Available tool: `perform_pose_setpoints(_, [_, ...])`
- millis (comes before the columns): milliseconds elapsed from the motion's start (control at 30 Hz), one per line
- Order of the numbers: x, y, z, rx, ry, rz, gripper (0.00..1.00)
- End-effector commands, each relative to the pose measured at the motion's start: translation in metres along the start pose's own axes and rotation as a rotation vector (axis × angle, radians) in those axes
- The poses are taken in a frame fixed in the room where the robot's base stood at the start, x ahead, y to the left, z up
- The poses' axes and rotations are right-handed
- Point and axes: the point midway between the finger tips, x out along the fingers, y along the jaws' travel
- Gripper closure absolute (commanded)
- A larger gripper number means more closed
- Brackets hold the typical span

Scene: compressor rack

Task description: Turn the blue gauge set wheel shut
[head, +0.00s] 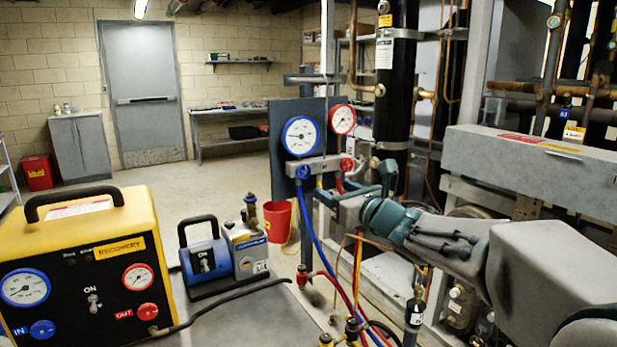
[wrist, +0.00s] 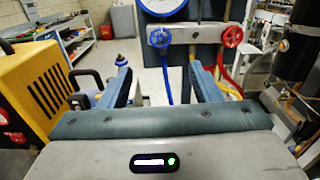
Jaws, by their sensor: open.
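The gauge set has a blue-rimmed gauge (head: 300,136) and a red-rimmed gauge (head: 342,120) above a grey manifold bar. The blue wheel (head: 302,172) sits at the bar's left end; in the wrist view the blue wheel (wrist: 160,37) faces me, ahead of the gap between my fingers and higher in the picture. The red wheel (head: 347,164) is at the right end and also shows in the wrist view (wrist: 232,36). My gripper (wrist: 160,68) is open and empty, apart from the blue wheel. In the head view my gripper (head: 352,184) is right of the blue wheel.
Blue, yellow and red hoses hang below the manifold. A yellow recovery machine (head: 80,240) and a blue pump (head: 205,262) stand at the left. A black vertical pipe (head: 396,90) and the grey rack beam (head: 540,170) are close on the right. A red bucket (head: 278,220) is on the floor.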

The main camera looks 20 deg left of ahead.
Motion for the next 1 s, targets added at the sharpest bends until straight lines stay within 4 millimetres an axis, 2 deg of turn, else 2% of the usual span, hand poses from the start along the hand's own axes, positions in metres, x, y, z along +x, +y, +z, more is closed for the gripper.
perform_pose_setpoints(600, [0.099, 0.000, 0.001, 0.002, 0.001, -0.002, 0.43])
perform_pose_setpoints(800, [0.117, -0.001, 0.001, 0.004, 0.001, -0.002, 0.43])
perform_pose_setpoints(1000, [0.122, -0.001, 0.000, 0.004, 0.001, -0.003, 0.43])
